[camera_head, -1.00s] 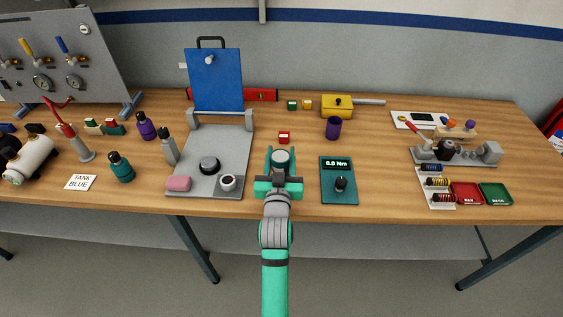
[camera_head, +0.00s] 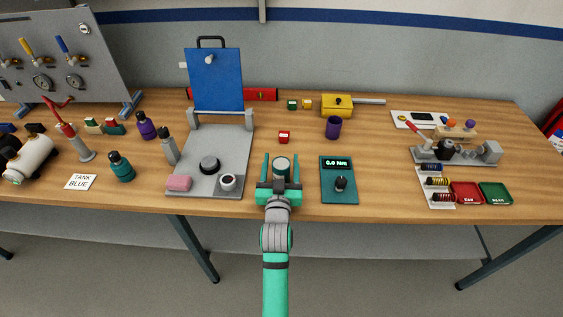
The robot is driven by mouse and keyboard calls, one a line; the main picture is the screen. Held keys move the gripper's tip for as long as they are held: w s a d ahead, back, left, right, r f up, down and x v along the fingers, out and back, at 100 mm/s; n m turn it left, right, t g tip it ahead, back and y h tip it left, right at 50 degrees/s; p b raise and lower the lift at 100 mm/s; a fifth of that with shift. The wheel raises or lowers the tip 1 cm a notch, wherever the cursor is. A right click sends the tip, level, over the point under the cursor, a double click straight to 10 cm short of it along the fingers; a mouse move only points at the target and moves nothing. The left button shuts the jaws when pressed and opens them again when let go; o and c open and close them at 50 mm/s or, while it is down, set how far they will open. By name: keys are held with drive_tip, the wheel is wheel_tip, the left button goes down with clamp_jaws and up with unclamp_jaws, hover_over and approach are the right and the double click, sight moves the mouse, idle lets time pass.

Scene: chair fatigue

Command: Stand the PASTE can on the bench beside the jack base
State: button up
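A small can with a pale round top and a dark teal side (camera_head: 281,172) is on the bench (camera_head: 305,182), just right of a grey flat base plate (camera_head: 222,150). It looks upright; no label can be read on it, so I cannot confirm it is the PASTE can. My gripper (camera_head: 281,166) is open, with one finger on each side of the can and a gap on both sides. The base plate carries an upright blue panel (camera_head: 215,80). I cannot tell for sure that this plate is the jack base.
A teal meter reading 0.0 Nm (camera_head: 338,178) lies right of my gripper. A small red box (camera_head: 284,137) sits behind the can. Bench is clear between the meter and the right-hand fixture (camera_head: 455,155).

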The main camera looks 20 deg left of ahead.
drive_tip(key=shift+r, duration=0.15)
drive_tip(key=v, duration=1.2)
drive_tip(key=shift+d, duration=0.1)
idle(0.3)
